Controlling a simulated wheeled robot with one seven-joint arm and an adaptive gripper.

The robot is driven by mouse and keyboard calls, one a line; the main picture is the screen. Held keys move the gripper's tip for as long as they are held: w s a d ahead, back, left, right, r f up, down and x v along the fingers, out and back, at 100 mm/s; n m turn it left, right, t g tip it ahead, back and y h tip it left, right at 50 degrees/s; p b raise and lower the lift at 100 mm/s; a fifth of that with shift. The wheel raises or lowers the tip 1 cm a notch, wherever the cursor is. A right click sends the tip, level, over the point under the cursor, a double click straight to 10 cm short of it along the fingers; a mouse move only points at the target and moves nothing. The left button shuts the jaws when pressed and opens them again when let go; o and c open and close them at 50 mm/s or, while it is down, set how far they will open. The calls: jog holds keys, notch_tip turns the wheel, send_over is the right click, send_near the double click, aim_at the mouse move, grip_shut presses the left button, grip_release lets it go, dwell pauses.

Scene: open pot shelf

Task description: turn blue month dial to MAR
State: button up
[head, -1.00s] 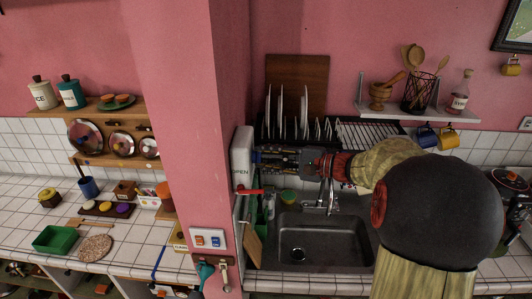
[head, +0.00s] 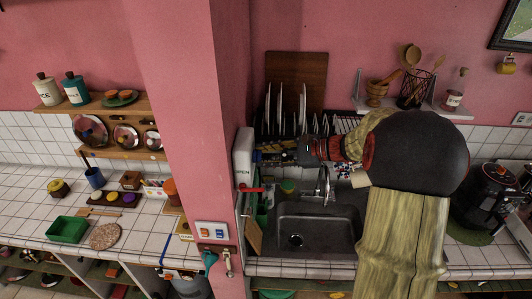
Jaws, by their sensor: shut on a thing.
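A white box (head: 243,146) marked "OPEN" is mounted on the right side of the pink pillar. The blue month dial (head: 256,157) shows only as a small blue patch on the box's right side, at my fingertips. My gripper (head: 263,157) reaches in from the right, above the sink, and is shut on the blue dial. The fingers and the box edge hide most of the dial. Its month lettering and pointer cannot be read from here.
A red lever (head: 250,189) sticks out just below the box. The dish rack with plates (head: 281,112) stands behind my gripper. The sink (head: 318,225) with its faucet (head: 322,187) lies below. The pink pillar (head: 185,130) stands directly left.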

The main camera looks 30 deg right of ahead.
jog(key=shift+f, duration=0.1)
dwell(0.3)
jog(key=o, duration=1.1)
jog(key=v, duration=1.2)
jog(key=shift+d, duration=0.1)
jog(key=shift+w, duration=0.1)
